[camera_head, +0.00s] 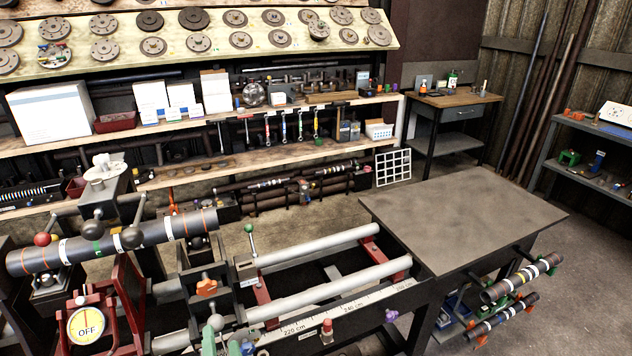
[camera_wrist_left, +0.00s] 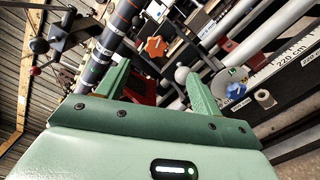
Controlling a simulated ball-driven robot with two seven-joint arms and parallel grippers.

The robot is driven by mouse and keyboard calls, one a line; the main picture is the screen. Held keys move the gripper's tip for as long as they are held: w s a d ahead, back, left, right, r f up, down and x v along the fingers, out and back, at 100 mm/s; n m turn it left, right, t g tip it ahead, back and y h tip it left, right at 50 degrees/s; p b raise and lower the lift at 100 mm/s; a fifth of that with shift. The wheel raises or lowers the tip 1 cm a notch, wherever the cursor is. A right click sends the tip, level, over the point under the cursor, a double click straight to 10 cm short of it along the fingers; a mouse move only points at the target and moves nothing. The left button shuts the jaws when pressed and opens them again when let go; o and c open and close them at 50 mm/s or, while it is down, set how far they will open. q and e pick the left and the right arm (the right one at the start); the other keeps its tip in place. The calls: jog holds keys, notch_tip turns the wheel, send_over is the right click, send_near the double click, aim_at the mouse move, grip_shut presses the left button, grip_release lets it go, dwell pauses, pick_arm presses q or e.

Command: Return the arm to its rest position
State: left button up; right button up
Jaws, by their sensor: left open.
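My left gripper (camera_head: 221,342) shows only as small green fingertips at the bottom edge of the head view, in front of the lathe rails. In the left wrist view its two green fingers (camera_wrist_left: 158,82) stand apart, with nothing held between them. A dark driveshaft (camera_head: 150,236) with coloured bands lies in the lathe at left. It also shows in the left wrist view (camera_wrist_left: 103,50), beyond the fingers and apart from them. My right gripper is in neither view.
Loaded shelves line the back.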

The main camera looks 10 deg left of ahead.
pick_arm(q)
jog(key=s+d+f+m+h, duration=0.1)
jog(key=d+f+m+h, duration=0.35)
jog(key=f+m, duration=0.35)
jog(key=s+d+f+m+h, duration=0.2)
jog(key=d+f+m+h, duration=0.25)
jog(key=f+m, duration=0.35)
jog(key=s+f+m+g+h+b, duration=0.1)
jog(key=s+f+m+g+h, duration=0.1)
jog(key=s+f+m+g, duration=0.55)
jog(key=s+a+f+m+g, duration=0.2)
jog(key=s+f, duration=0.4)
jog(key=s, duration=0.3)
jog(key=s+a+f+m+g+y+b, duration=0.1)
jog(key=s+a+f+m+g, duration=0.2)
jog(key=s+f, duration=0.4)
jog(key=s+a+f+m+g+y+b, duration=0.1)
jog(key=s+a+f+m+g, duration=0.1)
jog(key=s+a+f+m, duration=0.2)
jog(key=s+a+f, duration=0.1)
jog(key=s+f, duration=0.2)
jog(key=s, duration=0.5)
jog(key=shift+s+a, duration=0.35)
jog(key=shift+w+m+g, duration=0.1)
jog(key=shift+m+g, duration=0.15)
